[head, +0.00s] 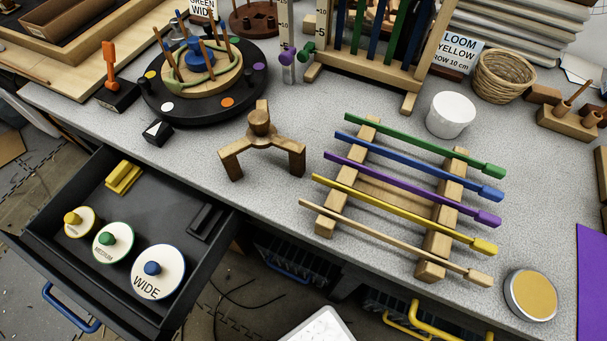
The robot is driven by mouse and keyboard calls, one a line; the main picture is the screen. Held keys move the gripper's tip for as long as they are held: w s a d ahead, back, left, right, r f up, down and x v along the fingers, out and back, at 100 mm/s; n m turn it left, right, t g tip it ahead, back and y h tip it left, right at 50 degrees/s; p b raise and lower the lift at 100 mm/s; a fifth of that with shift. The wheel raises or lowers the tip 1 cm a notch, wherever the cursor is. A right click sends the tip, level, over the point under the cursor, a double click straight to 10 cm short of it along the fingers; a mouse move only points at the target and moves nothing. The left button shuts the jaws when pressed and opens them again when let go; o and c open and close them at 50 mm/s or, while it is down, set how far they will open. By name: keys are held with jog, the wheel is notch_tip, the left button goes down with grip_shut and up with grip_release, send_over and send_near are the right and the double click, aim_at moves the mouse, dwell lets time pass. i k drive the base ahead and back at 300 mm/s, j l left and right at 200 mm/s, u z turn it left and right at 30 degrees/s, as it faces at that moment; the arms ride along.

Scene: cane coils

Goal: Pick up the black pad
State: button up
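A small black rectangular piece (206,222) lies in the right end of the open dark drawer (62,195). It looks like the black pad, but it is dark against the drawer and its shape is hard to make out. A small black block with a white mark (158,133) sits on the grey worktop, just behind the drawer. My gripper is not in view.
The drawer also holds a yellow piece (123,177) and discs with knobs, including the WIDE disc (158,272). A wooden tripod (260,142) stands near the drawer. A rack of coloured rods (400,195) fills the centre right. A black turntable (205,85) stands behind.

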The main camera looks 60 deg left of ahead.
aim_at(203, 226)
jog(key=k+l+u, duration=0.1)
jog(key=u, duration=2.4)
jog(key=l+u, duration=0.2)
jog(key=u, duration=0.2)
jog(key=k+l+u, duration=0.15)
jog(key=u, duration=0.25)
